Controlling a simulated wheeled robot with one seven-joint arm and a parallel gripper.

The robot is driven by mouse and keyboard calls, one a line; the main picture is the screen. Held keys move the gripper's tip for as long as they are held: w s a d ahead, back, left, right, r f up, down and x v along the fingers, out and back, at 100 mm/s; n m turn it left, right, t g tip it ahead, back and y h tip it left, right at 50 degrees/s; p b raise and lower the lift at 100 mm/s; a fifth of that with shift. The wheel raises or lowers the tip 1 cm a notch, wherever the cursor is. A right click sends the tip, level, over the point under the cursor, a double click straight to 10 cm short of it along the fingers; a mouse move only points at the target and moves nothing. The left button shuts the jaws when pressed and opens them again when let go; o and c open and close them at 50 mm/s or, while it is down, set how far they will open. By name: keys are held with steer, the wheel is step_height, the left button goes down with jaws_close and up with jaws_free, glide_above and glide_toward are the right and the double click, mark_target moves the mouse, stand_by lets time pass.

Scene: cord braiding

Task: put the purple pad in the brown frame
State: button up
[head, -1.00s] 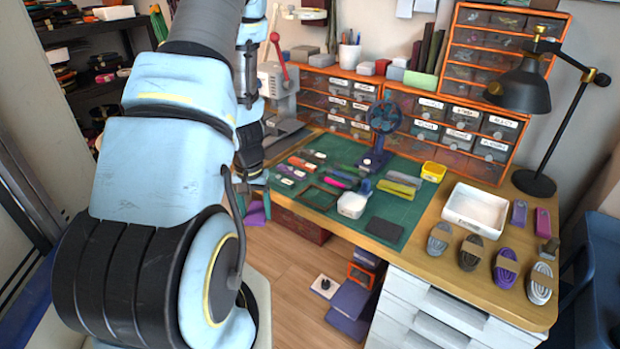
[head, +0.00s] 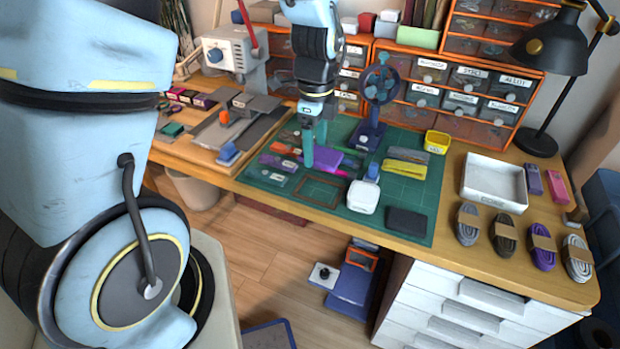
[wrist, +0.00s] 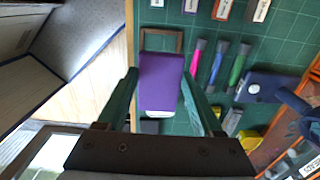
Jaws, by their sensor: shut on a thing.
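The purple pad (head: 330,160) is a flat, thin purple block. My gripper (head: 307,150) is above the green mat and is shut on the pad. The brown frame (head: 308,191) is a thin rectangular outline lying on the mat, nearer the table's front edge than the pad. In the wrist view the frame (wrist: 176,41) is partly hidden behind the pad.
On the green mat (head: 405,193) lie colored pens (wrist: 217,66), a white container (head: 363,197), yellow pieces (head: 405,169) and a dark pad (head: 408,222). A white tray (head: 494,184) and cord bundles are at right.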

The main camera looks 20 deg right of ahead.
step_height(320, 180, down, 8)
steer(key=shift+f+p, duration=0.1)
steer(key=shift+p, duration=0.4)
steer(key=shift+f, duration=0.1)
steer(key=shift+f+b, duration=0.35)
steer(key=shift+f, duration=0.05)
steer(key=shift+f, duration=0.1)
steer(key=o, duration=1.4)
